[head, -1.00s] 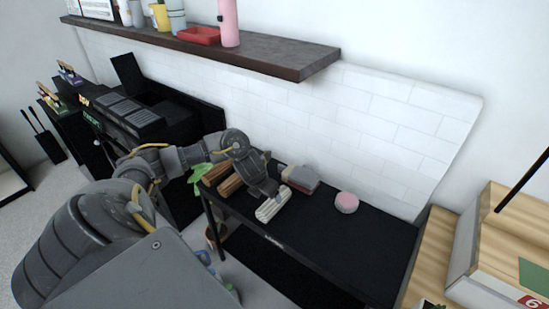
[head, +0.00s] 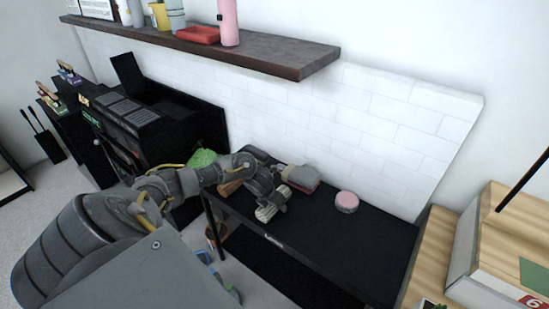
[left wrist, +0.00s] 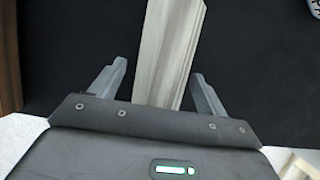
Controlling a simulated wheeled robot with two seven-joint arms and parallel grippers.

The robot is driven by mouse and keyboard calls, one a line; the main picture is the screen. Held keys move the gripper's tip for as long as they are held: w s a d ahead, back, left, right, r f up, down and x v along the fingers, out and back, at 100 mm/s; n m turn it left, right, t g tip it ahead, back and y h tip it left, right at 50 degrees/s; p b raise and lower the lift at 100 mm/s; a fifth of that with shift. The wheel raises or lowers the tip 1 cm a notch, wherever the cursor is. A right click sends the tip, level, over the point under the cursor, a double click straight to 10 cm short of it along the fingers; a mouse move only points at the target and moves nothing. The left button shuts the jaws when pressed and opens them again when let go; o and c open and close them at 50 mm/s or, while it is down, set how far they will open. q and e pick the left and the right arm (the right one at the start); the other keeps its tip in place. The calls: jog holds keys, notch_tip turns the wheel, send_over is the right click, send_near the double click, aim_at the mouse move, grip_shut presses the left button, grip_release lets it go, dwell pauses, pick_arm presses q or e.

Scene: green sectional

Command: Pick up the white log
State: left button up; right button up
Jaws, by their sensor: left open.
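The white log (head: 268,212) lies on the black table (head: 345,245), partly hidden by my left gripper in the head view. It also shows in the left wrist view (left wrist: 170,45) as a pale, ridged block running away from the palm. My left gripper (left wrist: 160,80) is open, with one finger on each side of the log's near end. Dark gaps show between the fingers and the log, so they look apart from it. In the head view the left gripper (head: 275,196) is over the log. My right gripper is not in view.
Brown logs (head: 230,187) lie left of the gripper. A grey and reddish block (head: 302,177) and a pink round item (head: 346,201) are to its right. The table's right part is clear. A shelf (head: 270,56) with containers hangs above, and a black grill (head: 150,115) stands left.

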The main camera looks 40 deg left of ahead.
pick_arm(q)
jog(key=c, duration=1.2)
jog(key=shift+c, duration=0.2)
jog(key=shift+r, duration=0.2)
jog(key=shift+r, duration=0.3)
notch_tip(320, 180, up, 2)
jog(key=shift+w+r, duration=0.1)
jog(key=s+a+r+b, duration=0.3)
jog(key=s+a+r, duration=0.7)
jog(key=shift+b, duration=0.3)
